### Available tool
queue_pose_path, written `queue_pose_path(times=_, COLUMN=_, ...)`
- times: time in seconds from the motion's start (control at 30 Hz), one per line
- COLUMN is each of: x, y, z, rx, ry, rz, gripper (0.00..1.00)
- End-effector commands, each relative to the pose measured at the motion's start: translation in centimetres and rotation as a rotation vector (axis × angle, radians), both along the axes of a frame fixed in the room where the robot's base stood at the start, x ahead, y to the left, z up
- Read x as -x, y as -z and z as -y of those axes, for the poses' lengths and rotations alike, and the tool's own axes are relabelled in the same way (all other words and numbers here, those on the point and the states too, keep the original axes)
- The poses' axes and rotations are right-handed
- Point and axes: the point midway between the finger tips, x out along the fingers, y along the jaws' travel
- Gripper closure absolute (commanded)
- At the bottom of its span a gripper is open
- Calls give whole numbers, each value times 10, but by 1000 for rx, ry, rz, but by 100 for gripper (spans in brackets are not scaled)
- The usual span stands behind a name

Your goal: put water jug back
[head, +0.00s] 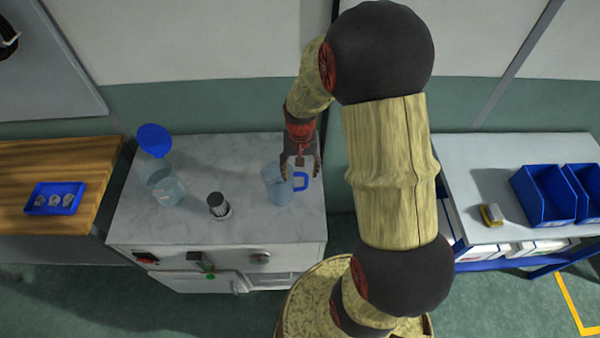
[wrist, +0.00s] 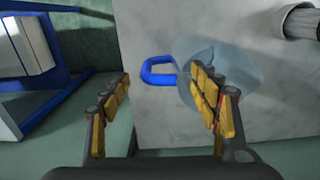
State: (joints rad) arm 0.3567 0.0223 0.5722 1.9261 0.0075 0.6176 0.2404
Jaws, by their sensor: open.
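The water jug (head: 276,185) is a clear bluish container with a blue handle (head: 300,182), standing upright on the light countertop. In the wrist view the jug (wrist: 232,72) is seen from above, with its blue handle (wrist: 158,70) pointing left. My gripper (head: 300,175) is open above the handle side of the jug. In the wrist view its two fingers (wrist: 165,110) are spread, with the handle showing beyond the gap and the right finger overlapping the view of the jug. I cannot tell whether that finger touches it.
A clear vessel (head: 165,187) with a blue lid-like disc (head: 154,140) stands at the counter's left. A dark metal cylinder (head: 218,205) stands between it and the jug. A blue tray (head: 55,198) lies on the wooden table. The right bench holds blue bins (head: 543,196). The countertop (head: 230,155) is clear behind the cylinder.

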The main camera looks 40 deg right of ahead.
Motion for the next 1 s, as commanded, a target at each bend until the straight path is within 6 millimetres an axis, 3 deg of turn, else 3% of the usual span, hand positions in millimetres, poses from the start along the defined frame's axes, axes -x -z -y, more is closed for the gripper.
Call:
queue_pose_path(times=0.33, x=-1, y=-73, z=1, rx=2, ry=0, rz=5, gripper=38)
queue_pose_path(times=0.67, x=1, y=-109, z=-1, rx=2, ry=-4, rz=5, gripper=38)
queue_pose_path(times=0.77, x=3, y=-125, z=-10, rx=11, ry=-32, rz=28, gripper=38)
queue_pose_path(times=0.87, x=9, y=-156, z=-29, rx=29, ry=-94, rz=79, gripper=38)
queue_pose_path(times=1.0, x=32, y=-208, z=-66, rx=62, ry=-215, rz=174, gripper=38)
